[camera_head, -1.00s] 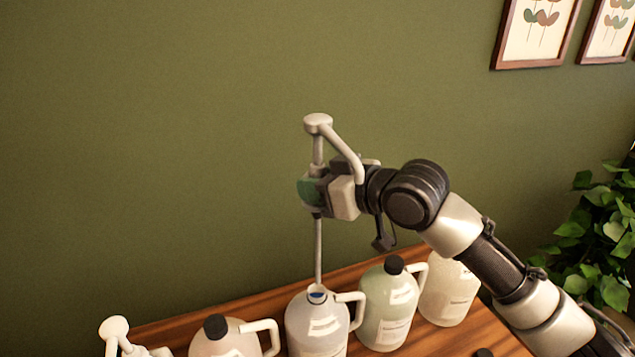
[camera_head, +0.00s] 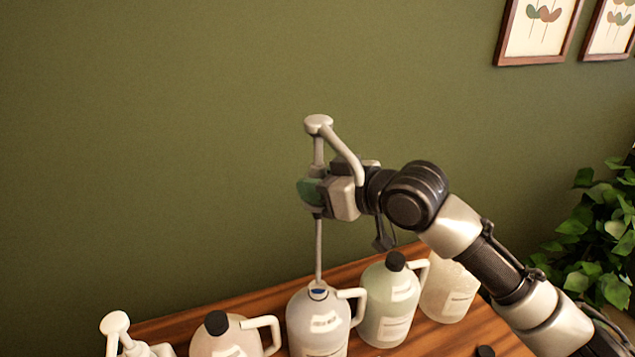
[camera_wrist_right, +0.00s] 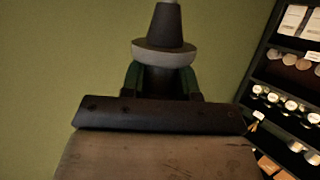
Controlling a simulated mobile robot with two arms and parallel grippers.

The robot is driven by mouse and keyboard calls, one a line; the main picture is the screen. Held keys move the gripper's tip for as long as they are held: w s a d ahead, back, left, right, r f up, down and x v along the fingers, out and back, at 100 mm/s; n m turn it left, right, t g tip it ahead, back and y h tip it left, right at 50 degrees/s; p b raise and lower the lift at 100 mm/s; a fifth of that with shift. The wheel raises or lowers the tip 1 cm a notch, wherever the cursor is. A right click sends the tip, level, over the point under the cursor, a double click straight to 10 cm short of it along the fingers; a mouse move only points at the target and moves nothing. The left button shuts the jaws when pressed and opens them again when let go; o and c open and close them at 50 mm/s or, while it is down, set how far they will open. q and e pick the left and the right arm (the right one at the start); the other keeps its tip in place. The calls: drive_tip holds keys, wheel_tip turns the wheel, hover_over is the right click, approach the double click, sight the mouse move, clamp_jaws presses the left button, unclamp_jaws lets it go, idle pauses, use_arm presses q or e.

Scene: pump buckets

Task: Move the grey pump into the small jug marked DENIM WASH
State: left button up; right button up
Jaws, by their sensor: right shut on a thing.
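The grey pump (camera_head: 319,250) is upright in the head view, its head and spout above my right gripper (camera_head: 312,192). That gripper is shut on the pump's collar. The pump's long tube hangs down, and its lower end meets the open mouth of a grey-white jug (camera_head: 318,322). I cannot tell how far the tube reaches inside. The jug's label is too small to read. In the right wrist view the pump (camera_wrist_right: 164,50) shows between the green-edged fingers. My left gripper is not in view.
Black-capped jugs stand on the wooden table (camera_head: 270,300): a whitish one (camera_head: 228,345) left, a green one (camera_head: 387,305) right. A pale jug (camera_head: 448,290) stands farther right. A white pump (camera_head: 115,330) is at far left. A loose black cap (camera_head: 485,351) lies in front.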

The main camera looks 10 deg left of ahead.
sight(318, 215)
drive_tip(key=shift+f+b, duration=1.2)
drive_tip(key=shift+f, duration=1.75)
drive_tip(key=shift+f, duration=0.1)
drive_tip(key=shift+f+b, duration=1.6)
drive_tip(key=shift+f, duration=1.3)
drive_tip(key=shift+f+b, duration=1.7)
drive_tip(key=shift+f, duration=1.25)
